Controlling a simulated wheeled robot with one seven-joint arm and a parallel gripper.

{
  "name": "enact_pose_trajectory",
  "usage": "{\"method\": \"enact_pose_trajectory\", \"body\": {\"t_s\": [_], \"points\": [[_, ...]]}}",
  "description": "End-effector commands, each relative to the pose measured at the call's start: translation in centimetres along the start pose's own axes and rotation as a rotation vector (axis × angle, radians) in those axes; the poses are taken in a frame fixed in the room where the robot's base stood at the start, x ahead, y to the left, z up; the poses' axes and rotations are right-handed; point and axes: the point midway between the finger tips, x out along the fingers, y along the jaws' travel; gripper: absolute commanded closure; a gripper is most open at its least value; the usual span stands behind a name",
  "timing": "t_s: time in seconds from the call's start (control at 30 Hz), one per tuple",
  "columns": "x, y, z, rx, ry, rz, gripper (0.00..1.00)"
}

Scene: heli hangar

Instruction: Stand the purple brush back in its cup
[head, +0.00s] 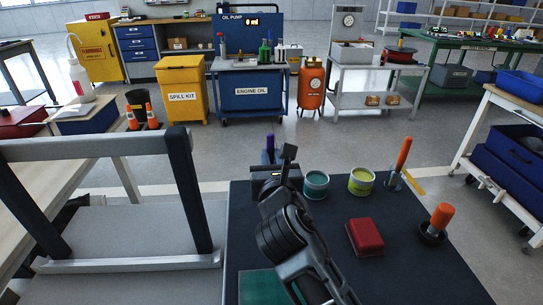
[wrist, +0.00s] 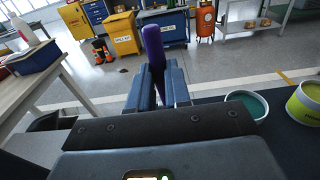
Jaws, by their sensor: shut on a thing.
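My gripper (head: 275,170) is shut on the purple brush (head: 269,144), above the far left part of the dark tabletop (head: 335,265). In the wrist view the brush (wrist: 154,48) stands nearly upright between the two fingers (wrist: 156,88); its lower end is hidden. A teal cup (head: 315,184) stands just right of the gripper, and a yellow-green cup (head: 361,181) stands right of that. Both also show at the right of the wrist view, teal (wrist: 246,104) and yellow-green (wrist: 306,102). I cannot tell which cup belongs to the brush.
A red block (head: 365,237) lies mid-table. A green mat (head: 262,288) lies at the near left. A grey frame (head: 190,190) stands left of the table.

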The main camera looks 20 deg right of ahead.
Motion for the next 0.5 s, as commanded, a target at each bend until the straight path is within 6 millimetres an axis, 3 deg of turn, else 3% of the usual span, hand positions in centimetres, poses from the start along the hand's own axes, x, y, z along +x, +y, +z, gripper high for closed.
{"method": "enact_pose_trajectory", "body": {"t_s": [0.27,0.3,0.5], "points": [[0.00,-0.01,-0.08,0.000,0.000,0.000,1.00],[0.00,-0.01,-0.08,0.000,0.000,0.000,0.78],[0.00,0.00,-0.08,0.000,0.000,0.000,0.59]]}}
